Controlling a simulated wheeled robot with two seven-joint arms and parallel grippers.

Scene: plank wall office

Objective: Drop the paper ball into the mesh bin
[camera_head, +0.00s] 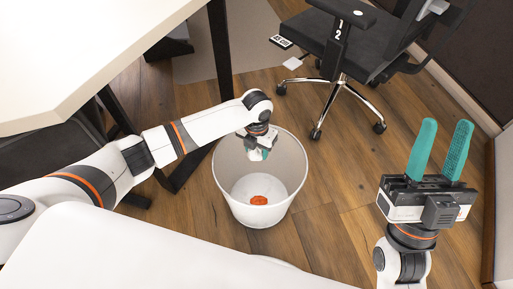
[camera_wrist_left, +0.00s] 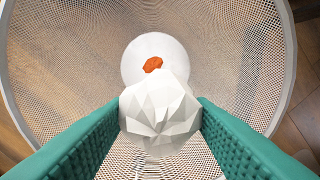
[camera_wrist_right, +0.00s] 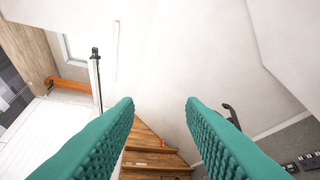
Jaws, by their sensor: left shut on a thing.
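The white mesh bin (camera_head: 228,193) stands upright on the wood floor in the middle of the head view. The crumpled white paper ball (camera_wrist_left: 160,112) is between the green fingers of my left gripper (camera_wrist_left: 160,125), which is shut on it. The left gripper (camera_head: 260,153) points down over the bin's opening, and the ball is mostly hidden there in the head view. The left wrist view looks down into the bin (camera_wrist_left: 60,85), with the ball above its floor. My right gripper (camera_head: 440,150) is open and empty, fingers pointing up, at the right.
An orange-red object (camera_head: 259,200) lies on the bin's floor. A white-topped desk (camera_head: 80,50) is at the upper left, with dark legs near the bin. A black office chair (camera_head: 340,45) stands behind the bin. Wood floor (camera_head: 345,165) is clear right of the bin.

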